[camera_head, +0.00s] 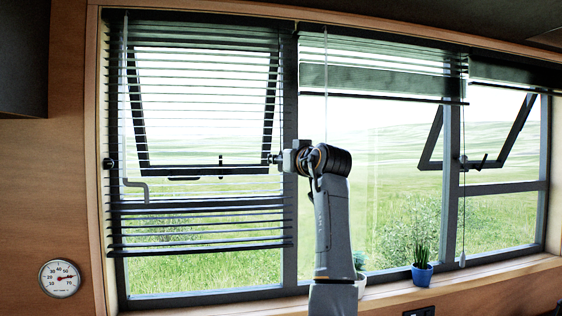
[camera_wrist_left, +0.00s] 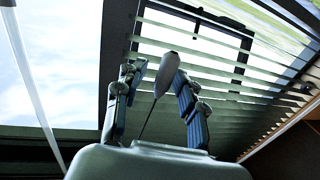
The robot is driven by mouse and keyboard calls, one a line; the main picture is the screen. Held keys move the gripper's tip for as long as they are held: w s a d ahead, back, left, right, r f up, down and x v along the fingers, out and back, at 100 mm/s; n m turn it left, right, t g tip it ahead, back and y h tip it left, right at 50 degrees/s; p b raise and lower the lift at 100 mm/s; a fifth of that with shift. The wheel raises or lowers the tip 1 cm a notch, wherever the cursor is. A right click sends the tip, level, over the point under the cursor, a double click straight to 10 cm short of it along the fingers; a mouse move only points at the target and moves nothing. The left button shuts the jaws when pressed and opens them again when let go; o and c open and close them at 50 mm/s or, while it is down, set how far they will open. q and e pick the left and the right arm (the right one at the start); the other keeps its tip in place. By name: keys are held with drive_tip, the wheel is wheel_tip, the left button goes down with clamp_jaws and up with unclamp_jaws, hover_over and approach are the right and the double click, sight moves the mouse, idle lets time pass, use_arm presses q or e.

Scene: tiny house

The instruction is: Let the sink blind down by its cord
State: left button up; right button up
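In the head view one blind with dark slats (camera_head: 200,222) hangs low over the left window. The middle blind (camera_head: 380,80) is bunched near the top. In the left wrist view a grey teardrop cord pull (camera_wrist_left: 168,72) with a thin dark cord lies between the fingers of my left gripper (camera_wrist_left: 158,78). The fingers stand apart, with a gap visible on the pull's left; contact on its right is unclear. My right gripper is not in view.
A blue pot with a plant (camera_head: 422,274) stands on the sill (camera_head: 480,270). A round dial (camera_head: 60,278) is on the left wall. Two window panes are tilted open.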

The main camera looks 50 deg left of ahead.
use_arm(q)
drive_tip(key=shift+d, duration=0.1)
drive_tip(key=shift+s+f, duration=0.1)
drive_tip(key=v, duration=1.2)
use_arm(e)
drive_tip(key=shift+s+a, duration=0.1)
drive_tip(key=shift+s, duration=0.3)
